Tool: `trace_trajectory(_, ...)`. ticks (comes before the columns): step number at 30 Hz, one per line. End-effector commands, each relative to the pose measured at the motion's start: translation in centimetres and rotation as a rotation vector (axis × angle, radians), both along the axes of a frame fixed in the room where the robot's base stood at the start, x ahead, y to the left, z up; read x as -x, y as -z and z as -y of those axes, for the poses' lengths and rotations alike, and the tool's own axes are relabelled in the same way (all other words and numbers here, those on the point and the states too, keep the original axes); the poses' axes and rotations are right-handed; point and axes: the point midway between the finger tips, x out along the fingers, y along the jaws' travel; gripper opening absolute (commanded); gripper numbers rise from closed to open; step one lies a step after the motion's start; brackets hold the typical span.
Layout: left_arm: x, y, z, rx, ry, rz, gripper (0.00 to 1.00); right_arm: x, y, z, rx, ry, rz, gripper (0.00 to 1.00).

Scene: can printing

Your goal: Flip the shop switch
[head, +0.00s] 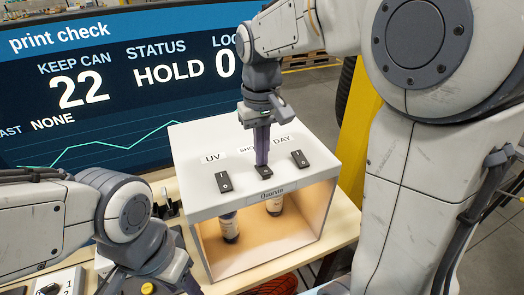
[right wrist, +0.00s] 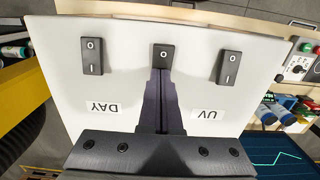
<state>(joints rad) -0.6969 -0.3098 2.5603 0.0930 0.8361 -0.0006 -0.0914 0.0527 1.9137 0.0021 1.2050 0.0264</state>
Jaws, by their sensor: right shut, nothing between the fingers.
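A white-topped light box (head: 190,203) carries three black rocker switches in a row. The UV switch (head: 223,182) is at the left and the DAY switch (head: 299,158) at the right. The middle shop switch (head: 264,172) has its label partly hidden behind my right gripper (head: 262,160). That gripper points down, shut and empty, with its tips at the shop switch. In the right wrist view the tips lie at the near edge of the shop switch (right wrist: 163,54); contact is unclear. My left arm enters at lower left, but its fingers are out of frame.
A large print check screen (head: 110,90) stands behind the box. Two cans (head: 230,228) stand inside the lit box. A panel (head: 55,283) with a black knob lies at lower left. A yellow post (head: 362,120) rises behind the box at right.

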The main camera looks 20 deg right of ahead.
Motion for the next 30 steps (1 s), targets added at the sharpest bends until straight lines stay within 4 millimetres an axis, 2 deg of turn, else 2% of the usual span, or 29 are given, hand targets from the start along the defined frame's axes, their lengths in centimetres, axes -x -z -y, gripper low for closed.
trace_trajectory(7, 0.0, -0.3, 0.0, 0.001, 0.000, 0.001, 0.50, 1.0, -0.5, 0.1, 0.000, 0.000, 0.000, 0.00)
trace_trajectory(19, 0.0, -0.7, 0.0, 0.001, 0.001, 0.001, 0.50, 1.0, -0.9, 0.0, 0.000, 0.000, 0.000, 0.00)
trace_trajectory(23, 0.0, -2.1, 0.0, 0.000, 0.003, 0.000, 0.50, 0.8, -2.2, 0.0, 0.000, -0.001, 0.000, 0.00)
trace_trajectory(29, 0.0, -5.4, 0.0, 0.001, 0.008, 0.002, 0.50, 0.3, -5.4, -0.1, 0.000, -0.002, 0.000, 0.00)
trace_trajectory(30, -0.1, -4.2, 0.0, 0.001, 0.008, 0.002, 0.50, 0.0, -5.4, -0.2, -0.001, -0.002, 0.007, 0.00)
